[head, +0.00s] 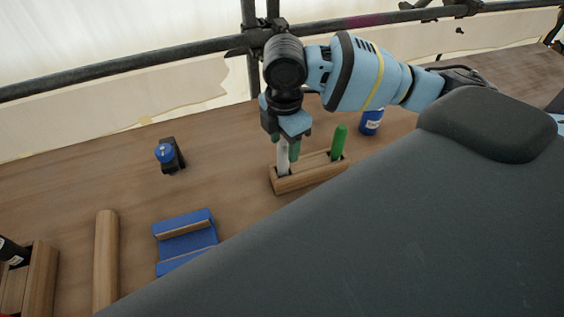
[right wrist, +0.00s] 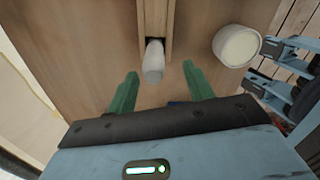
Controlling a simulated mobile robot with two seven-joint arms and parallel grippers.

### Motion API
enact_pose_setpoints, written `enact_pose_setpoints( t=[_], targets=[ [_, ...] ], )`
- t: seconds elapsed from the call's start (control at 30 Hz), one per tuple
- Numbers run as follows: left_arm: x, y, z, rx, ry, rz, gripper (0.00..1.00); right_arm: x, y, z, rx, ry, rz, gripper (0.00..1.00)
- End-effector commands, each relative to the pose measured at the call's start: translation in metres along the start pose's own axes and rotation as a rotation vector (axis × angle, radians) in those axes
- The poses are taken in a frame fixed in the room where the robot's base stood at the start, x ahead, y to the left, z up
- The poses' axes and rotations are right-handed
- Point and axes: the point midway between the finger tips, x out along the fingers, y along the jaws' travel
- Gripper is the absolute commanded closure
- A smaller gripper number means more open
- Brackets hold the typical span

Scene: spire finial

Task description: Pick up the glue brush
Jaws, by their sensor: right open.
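A wooden holder (head: 311,173) on the bench holds two upright handled tools, one white (head: 283,160) and one green (head: 339,142). Their lower ends are hidden in the holder, so I cannot tell by shape which is the glue brush. My right gripper (head: 287,146) points down at the white handle. In the right wrist view, the green fingers of my right gripper (right wrist: 161,80) are open and apart. The white handle (right wrist: 154,62) shows in the gap between their tips, clear of both.
A blue can (head: 371,122) stands right of the holder. A blue rack (head: 186,240), a wooden rod (head: 106,260) and a small black clamp with a blue knob (head: 168,155) lie to the left. A wooden box (head: 40,280) is at far left. Scaffold rails (head: 130,68) run behind.

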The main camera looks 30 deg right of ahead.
Motion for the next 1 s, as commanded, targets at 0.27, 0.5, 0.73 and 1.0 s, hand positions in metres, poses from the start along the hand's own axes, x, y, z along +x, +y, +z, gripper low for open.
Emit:
enact_pose_setpoints(
  t=[0.27, 0.5, 0.73, 1.0],
  targets=[
    [0.0, 0.001, 0.002, -0.001, -0.003, 0.001, 0.48, 0.015, 0.003, 0.001, 0.002, 0.0, -0.001, 0.48],
    [0.001, 0.001, 0.005, -0.002, -0.01, 0.002, 0.48, 0.047, 0.007, 0.001, 0.0, 0.0, 0.0, 0.48],
    [0.0, 0.001, 0.005, -0.002, -0.009, 0.002, 0.48, 0.054, 0.007, 0.002, 0.0, 0.0, 0.005, 0.48],
    [0.0, 0.001, 0.004, -0.002, -0.007, 0.002, 0.48, 0.054, 0.007, 0.002, 0.001, 0.0, 0.005, 0.68]
  ],
)
